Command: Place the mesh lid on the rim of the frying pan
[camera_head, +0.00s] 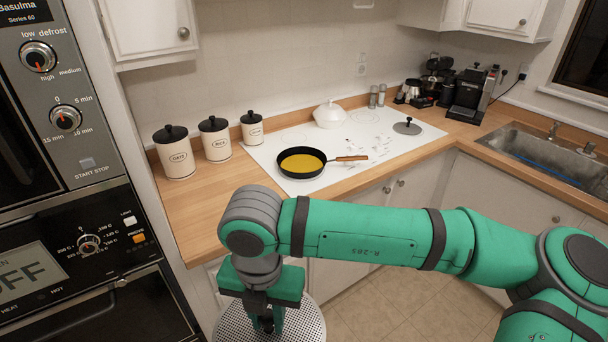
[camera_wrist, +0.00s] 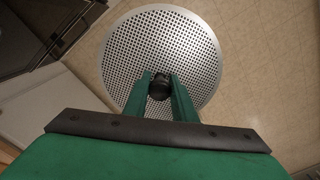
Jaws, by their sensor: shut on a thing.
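The mesh lid (camera_head: 308,322) is a round, perforated metal disc at the bottom of the head view, in front of and below the counter edge. In the wrist view the mesh lid (camera_wrist: 195,55) shows nearly whole, with a dark knob (camera_wrist: 159,87) at its middle. My gripper (camera_wrist: 160,90) is shut on that knob, and it also shows from behind in the head view (camera_head: 267,322). The frying pan (camera_head: 301,174) is black with a wooden handle pointing right. It sits on the white cooktop with yellow contents inside, and its rim is uncovered. The lid is apart from the pan.
Three cream canisters (camera_head: 216,139) stand left of the cooktop (camera_head: 345,150). A white lidded pot (camera_head: 329,115), shakers (camera_head: 377,96) and a grey lid (camera_head: 407,126) are at the back and right. The oven wall (camera_head: 75,215) stands close at left. The wooden counter's front left is clear.

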